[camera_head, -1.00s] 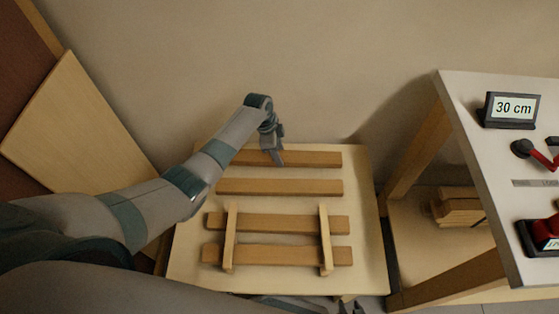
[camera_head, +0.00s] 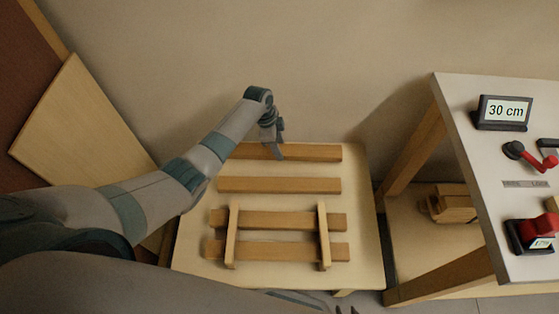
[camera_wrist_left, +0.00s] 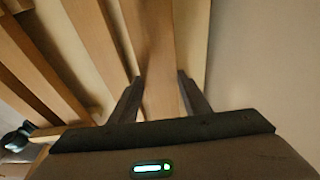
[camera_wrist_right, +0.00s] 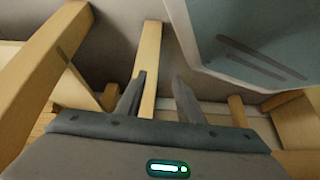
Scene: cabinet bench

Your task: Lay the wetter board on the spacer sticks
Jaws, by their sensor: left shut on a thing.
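Several long wooden boards lie on a low table (camera_head: 369,215). My left gripper (camera_head: 278,151) is shut on the farthest board (camera_head: 315,153); in the left wrist view the board (camera_wrist_left: 160,95) passes between its fingers (camera_wrist_left: 160,85). A second board (camera_head: 280,185) lies free nearer me. Two thin spacer sticks, left (camera_head: 232,236) and right (camera_head: 324,236), lie across the two nearest boards (camera_head: 280,219) (camera_head: 280,251). Which board is wetter cannot be told.
A bench (camera_head: 462,130) at right carries a "30 cm" display (camera_head: 503,111), a red-handled crank (camera_head: 535,157) and a red device (camera_head: 536,233). Wooden blocks (camera_head: 452,204) sit on its lower shelf. A pale panel (camera_head: 80,125) leans at left. A wall stands behind the table.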

